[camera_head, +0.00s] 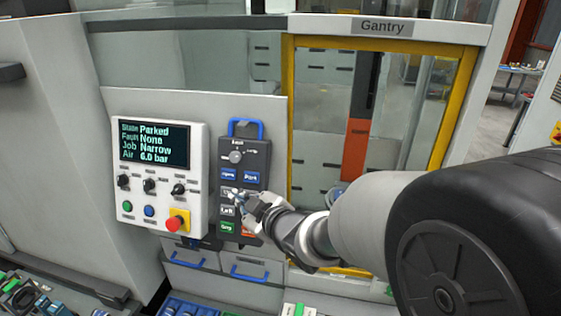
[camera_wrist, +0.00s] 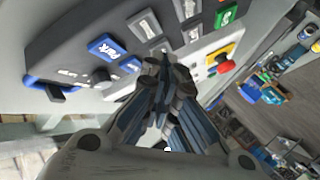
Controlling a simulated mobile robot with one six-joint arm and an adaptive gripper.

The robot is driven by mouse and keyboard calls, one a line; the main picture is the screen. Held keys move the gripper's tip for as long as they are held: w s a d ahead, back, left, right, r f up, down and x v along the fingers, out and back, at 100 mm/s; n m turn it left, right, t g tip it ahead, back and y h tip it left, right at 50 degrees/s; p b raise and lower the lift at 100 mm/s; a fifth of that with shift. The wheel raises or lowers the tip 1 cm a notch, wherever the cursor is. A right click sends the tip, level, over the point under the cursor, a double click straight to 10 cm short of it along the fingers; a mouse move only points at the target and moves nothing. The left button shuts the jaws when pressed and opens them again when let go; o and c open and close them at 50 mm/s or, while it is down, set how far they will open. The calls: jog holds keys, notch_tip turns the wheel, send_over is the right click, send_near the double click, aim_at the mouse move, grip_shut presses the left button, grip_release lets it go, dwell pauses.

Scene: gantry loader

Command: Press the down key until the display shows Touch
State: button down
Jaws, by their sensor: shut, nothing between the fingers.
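The display (camera_head: 154,144) on the white control box reads State Parked, Fault None, Job Narrow, Air 6.0 bar. To its right a dark key pendant (camera_head: 262,158) carries blue, grey, green and orange keys. My gripper (camera_head: 243,198) is shut and empty, its tips over the grey keys below the blue pair. In the wrist view my gripper (camera_wrist: 166,62) has its tips close to a grey key (camera_wrist: 160,48), partly hidden behind them. I cannot read that key's label or tell whether the tips touch it. The down key cannot be singled out by its label.
The blue Park key (camera_head: 251,177) is just above my gripper, and the green key (camera_head: 228,227) is below it. A red stop button (camera_head: 176,223) on yellow sticks out from the control box. A yellow-framed glass door (camera_head: 287,120) stands to the right.

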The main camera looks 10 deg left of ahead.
jog(key=shift+w+d+f, duration=0.1)
jog(key=shift+w+f, duration=0.2)
jog(key=shift+w, duration=0.4)
dwell(1.0)
jog(key=shift+w+f, duration=0.15)
jog(key=shift+w, duration=0.25)
jog(key=shift+w+f+b, duration=0.15)
jog(key=shift+w+b, duration=0.15)
dwell(0.6)
dwell(0.3)
jog(key=shift+s+r, duration=0.3)
jog(key=shift+s, duration=0.45)
jog(key=s, duration=0.1)
jog(key=s+r+b, duration=0.1)
jog(key=s, duration=0.2)
jog(key=shift+s+a+r+b, duration=0.2)
jog(key=shift+s+r+b, duration=0.1)
jog(key=shift+s+r, duration=0.1)
